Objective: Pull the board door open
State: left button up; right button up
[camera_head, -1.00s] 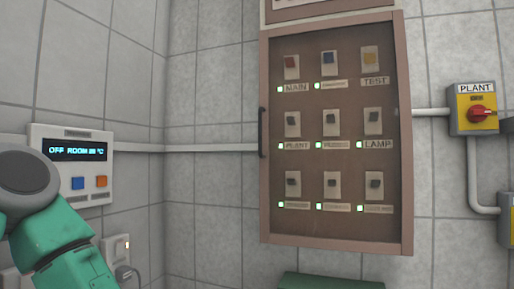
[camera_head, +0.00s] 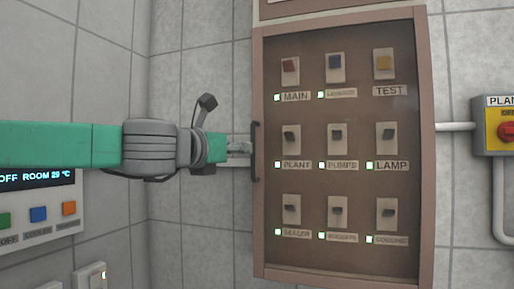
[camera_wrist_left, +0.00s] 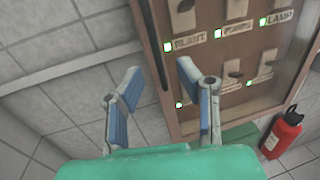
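The board door (camera_head: 310,115) is a brown-framed panel with a see-through front, and it looks closed. Its dark vertical handle (camera_head: 255,151) is on the left edge. My left gripper (camera_head: 246,147) reaches in from the left, with its fingertips at the handle's height and right beside it. In the left wrist view my left gripper (camera_wrist_left: 158,70) has its two blue-padded fingers apart, and the handle (camera_wrist_left: 157,45) lies in line with the gap between the tips. I cannot tell whether they touch it. My right gripper is not in view.
Behind the door are several switches with green lamps. A control panel (camera_head: 40,215) hangs on the left wall. A yellow PLANT switch box (camera_head: 495,142) is to the right. A red extinguisher (camera_wrist_left: 283,132) stands low on the right in the left wrist view.

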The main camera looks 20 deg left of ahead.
aim_at(264, 149)
pick_arm(q)
jog(key=w+p, duration=0.2)
jog(key=w, duration=0.4)
jog(key=shift+w+a, duration=0.1)
jog(key=shift+w, duration=0.1)
jog(key=shift+w+d, duration=0.55)
jog(key=shift+w, duration=0.2)
jog(key=shift+w+d, duration=0.15)
jog(key=shift+d, duration=0.4)
jog(key=shift+a, duration=0.2)
jog(key=c, duration=0.6)
jog(key=shift+a, duration=0.35)
grip_shut()
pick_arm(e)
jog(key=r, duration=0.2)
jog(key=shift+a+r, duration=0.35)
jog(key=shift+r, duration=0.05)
